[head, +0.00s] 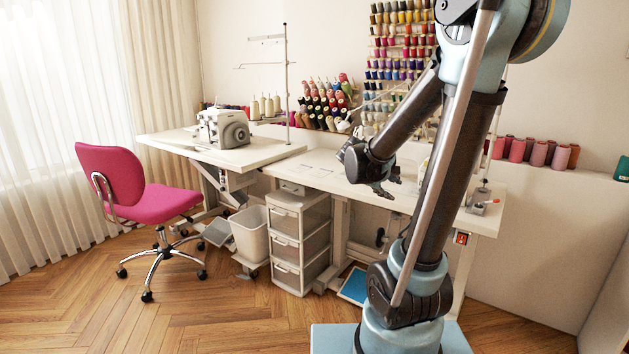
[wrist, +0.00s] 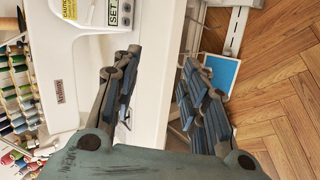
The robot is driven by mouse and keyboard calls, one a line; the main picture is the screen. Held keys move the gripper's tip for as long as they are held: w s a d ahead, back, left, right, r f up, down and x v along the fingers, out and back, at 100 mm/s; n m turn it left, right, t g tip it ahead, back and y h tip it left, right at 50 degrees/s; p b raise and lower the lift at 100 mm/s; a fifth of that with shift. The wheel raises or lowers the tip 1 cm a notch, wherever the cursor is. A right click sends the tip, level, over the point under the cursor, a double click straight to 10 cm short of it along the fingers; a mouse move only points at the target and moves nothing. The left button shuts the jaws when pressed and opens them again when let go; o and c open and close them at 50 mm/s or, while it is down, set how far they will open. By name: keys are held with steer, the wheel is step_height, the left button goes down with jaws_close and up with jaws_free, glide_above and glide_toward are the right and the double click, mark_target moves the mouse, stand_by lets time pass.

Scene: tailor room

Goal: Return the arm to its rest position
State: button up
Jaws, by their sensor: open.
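My gripper (head: 384,188) hangs at the end of my bent arm, near the front edge of the white sewing table (head: 330,177) in the head view. In the wrist view my gripper (wrist: 155,95) has its two dark, blue-padded fingers spread apart with nothing between them. The table's front edge runs between and below the fingers in that view. My arm stands upright in the right half of the head view and hides part of the table and the thread rack.
A pink chair (head: 150,190), a white bin (head: 250,233) and a drawer unit (head: 298,240) stand left of my arm. A serger (head: 223,128) sits on the left table. Thread spools (head: 402,50) line the wall. The wood floor in front is clear.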

steer(key=s+a+f+m+g+y, duration=0.1)
steer(key=s+a+f+m+y, duration=0.1)
steer(key=s, duration=0.7)
steer(key=s+a+f+m+g+y, duration=0.2)
steer(key=s+f+m+y, duration=0.1)
steer(key=s, duration=0.6)
steer(key=s+a+f+m+g+y, duration=0.1)
steer(key=s+a+f+m+y, duration=0.1)
steer(key=s, duration=0.7)
step_height(320, 180, down, 2)
steer(key=shift+a+f+m+y, duration=0.2)
steer(key=shift+f+m+y, duration=0.05)
steer(key=shift+m+y, duration=0.3)
